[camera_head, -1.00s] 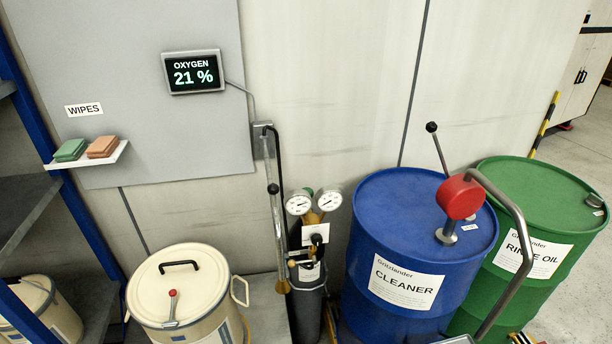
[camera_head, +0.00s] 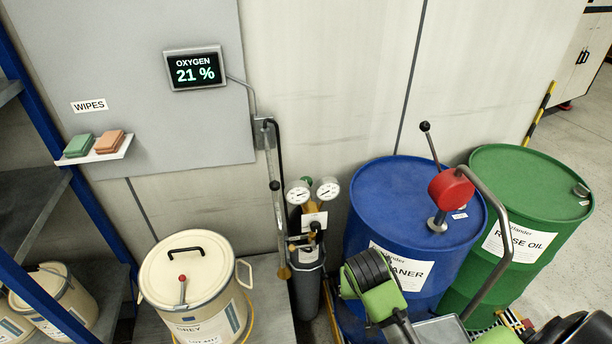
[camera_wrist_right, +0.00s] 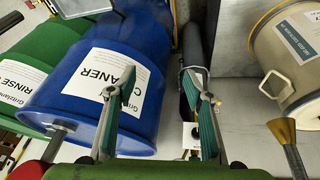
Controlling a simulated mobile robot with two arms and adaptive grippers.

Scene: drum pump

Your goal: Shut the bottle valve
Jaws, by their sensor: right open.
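The dark grey gas bottle (camera_head: 306,292) stands upright against the wall, left of the blue drum. Two round gauges (camera_head: 328,190) and brass fittings sit at its top. A small green knob (camera_head: 306,182), which looks like the bottle valve, shows partly behind the gauges. In the right wrist view the dark bottle (camera_wrist_right: 193,55) lies beyond my right gripper (camera_wrist_right: 160,105). Its two green-padded fingers are wide apart, with nothing seen between them. The valve knob cannot be made out there. My left gripper is in neither view.
The blue cleaner drum (camera_head: 382,200) with a red-headed hand pump (camera_head: 451,188) and the green rinse oil drum (camera_head: 530,190) stand right of the bottle. A cream canister (camera_head: 190,270) stands left. A thin metal lance (camera_head: 278,215) hangs close beside the bottle.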

